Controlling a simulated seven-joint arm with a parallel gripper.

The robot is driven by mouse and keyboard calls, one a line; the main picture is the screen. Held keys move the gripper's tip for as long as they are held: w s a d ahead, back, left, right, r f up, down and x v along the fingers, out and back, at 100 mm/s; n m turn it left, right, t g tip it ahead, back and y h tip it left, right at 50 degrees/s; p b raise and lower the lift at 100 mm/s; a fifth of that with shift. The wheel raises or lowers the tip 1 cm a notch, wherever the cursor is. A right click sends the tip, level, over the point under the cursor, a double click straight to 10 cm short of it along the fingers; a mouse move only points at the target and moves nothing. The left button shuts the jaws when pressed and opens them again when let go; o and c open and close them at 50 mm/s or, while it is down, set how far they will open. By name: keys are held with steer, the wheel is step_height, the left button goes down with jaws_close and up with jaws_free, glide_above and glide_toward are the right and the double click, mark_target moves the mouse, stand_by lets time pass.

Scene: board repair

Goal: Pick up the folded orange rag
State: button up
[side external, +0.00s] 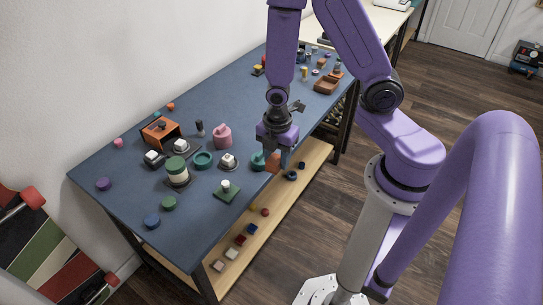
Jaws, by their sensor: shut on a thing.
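A small orange piece, which looks like the folded orange rag (272,164), shows at the fingers of my gripper (277,160) near the front edge of the blue table. My gripper points down and is shut on it. The fingers hide part of the rag, and I cannot tell whether it touches the tabletop. A teal round thing (258,160) is close on the left of the fingers.
A wooden shelf (275,200) runs below. The back middle of the tabletop is clear.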

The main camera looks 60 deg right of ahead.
steer(key=shift+s+d+r, duration=0.1)
steer(key=shift+s+r, duration=0.25)
steer(key=shift+s, duration=0.4)
steer(key=shift+s+a+r, duration=0.1)
steer(key=shift+s+r, duration=0.2)
steer(key=shift+s, duration=0.5)
steer(key=shift+s+d+r, duration=0.1)
steer(key=shift+s+r, duration=0.25)
steer(key=shift+s, duration=0.4)
